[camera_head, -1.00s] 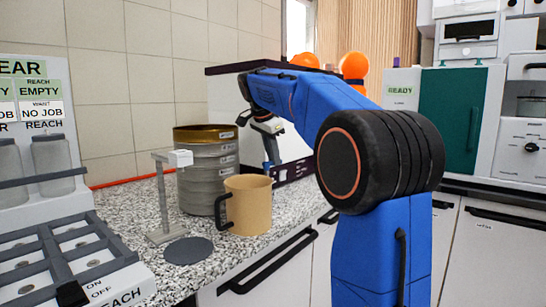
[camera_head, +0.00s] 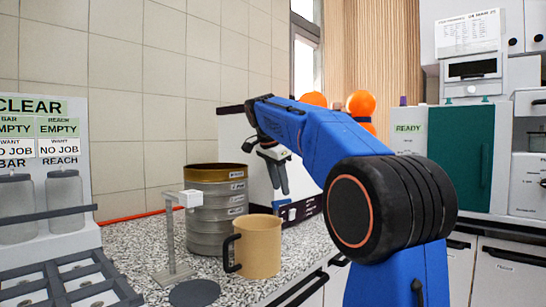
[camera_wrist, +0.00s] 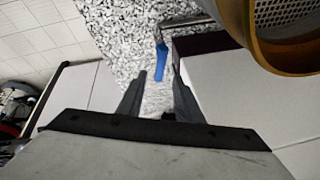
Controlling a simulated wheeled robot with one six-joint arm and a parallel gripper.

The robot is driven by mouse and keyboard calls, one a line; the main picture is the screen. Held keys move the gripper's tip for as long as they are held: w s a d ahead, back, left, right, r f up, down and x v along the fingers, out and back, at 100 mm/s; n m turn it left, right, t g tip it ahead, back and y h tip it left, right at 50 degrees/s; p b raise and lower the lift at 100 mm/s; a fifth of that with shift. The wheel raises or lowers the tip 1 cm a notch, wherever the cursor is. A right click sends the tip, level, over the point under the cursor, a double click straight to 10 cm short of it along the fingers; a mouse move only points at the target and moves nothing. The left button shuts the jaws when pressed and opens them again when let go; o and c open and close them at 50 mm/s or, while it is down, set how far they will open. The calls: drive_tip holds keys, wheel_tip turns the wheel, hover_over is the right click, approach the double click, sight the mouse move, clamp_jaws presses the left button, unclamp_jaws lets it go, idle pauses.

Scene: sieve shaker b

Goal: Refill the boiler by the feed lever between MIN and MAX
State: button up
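A white machine (camera_head: 262,182) with a dark top edge and dark base strip stands behind my gripper; I cannot tell for certain whether it is the boiler. A small blue part (camera_head: 285,206), possibly the feed lever, shows low at its front. It shows as a blue bar in the wrist view (camera_wrist: 161,60). My gripper (camera_head: 284,190) points down just above the blue part in the head view. In the wrist view its two fingers (camera_wrist: 160,92) are apart with nothing between them, and the blue bar lies beyond their tips. No MIN or MAX marks are readable.
A sieve stack (camera_head: 216,215) with a brass rim stands left of my gripper, its rim (camera_wrist: 285,55) close in the wrist view. A tan mug (camera_head: 260,247), a grey stand (camera_head: 172,240) and a dark disc (camera_head: 194,293) are on the speckled counter (camera_head: 130,245).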

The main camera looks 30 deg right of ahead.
drive_tip(key=v, duration=1.3)
